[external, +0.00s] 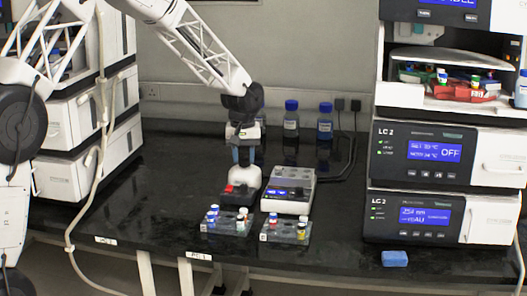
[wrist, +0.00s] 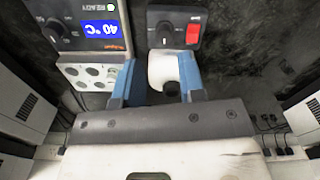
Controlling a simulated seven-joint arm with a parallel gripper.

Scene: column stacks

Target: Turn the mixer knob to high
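The mixer is a white unit (external: 244,174) with a dark front panel and a red switch (wrist: 193,34); its white body also shows in the wrist view (wrist: 160,68). The mixer knob (wrist: 165,29) is a small dark dial left of the red switch there. Its setting is too small to read. My gripper (external: 243,157) is over the mixer, pointing down. In the wrist view my gripper (wrist: 157,72) has its blue fingers apart, with the mixer's white body and dark top (wrist: 171,88) showing between them. The knob lies beyond the fingertips, apart from them. Nothing is held.
A heater block (external: 289,190) with a 40 °C display (wrist: 101,30) and its own dial stands right beside the mixer. Two vial racks (external: 226,221) (external: 285,231) stand in front. Blue-capped bottles (external: 291,119) stand behind. The bench is clear left of the mixer.

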